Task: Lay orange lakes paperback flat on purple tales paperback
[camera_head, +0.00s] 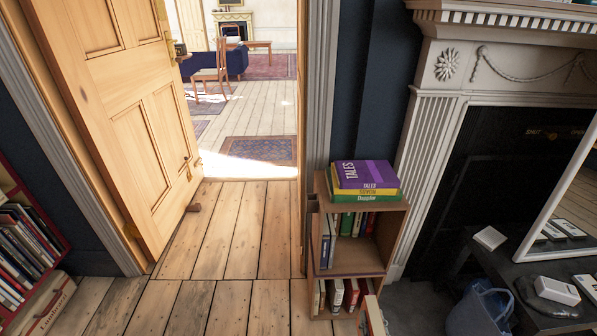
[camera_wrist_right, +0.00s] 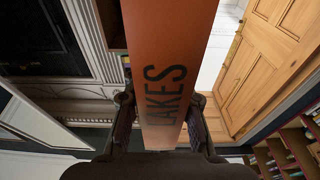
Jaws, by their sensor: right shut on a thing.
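The orange lakes paperback (camera_wrist_right: 168,45) fills the middle of the right wrist view, with its LAKES lettering facing the camera. My right gripper (camera_wrist_right: 160,105) is shut on it, with one finger at each side of the book. The purple tales paperback (camera_head: 365,173) lies flat on top of a small stack on the low bookcase, with its cover up and bare. In the head view, a small orange-brown edge (camera_head: 375,318) shows at the bottom, below the stack; I cannot tell for sure if it is the held book. My left gripper is not in view.
Under the purple book lie a yellow book (camera_head: 367,191) and a green book (camera_head: 366,198). The low bookcase (camera_head: 352,262) holds upright books on its shelves. A white fireplace surround (camera_head: 432,140) stands close at its right. An open door (camera_head: 125,110) and bare floor are to the left.

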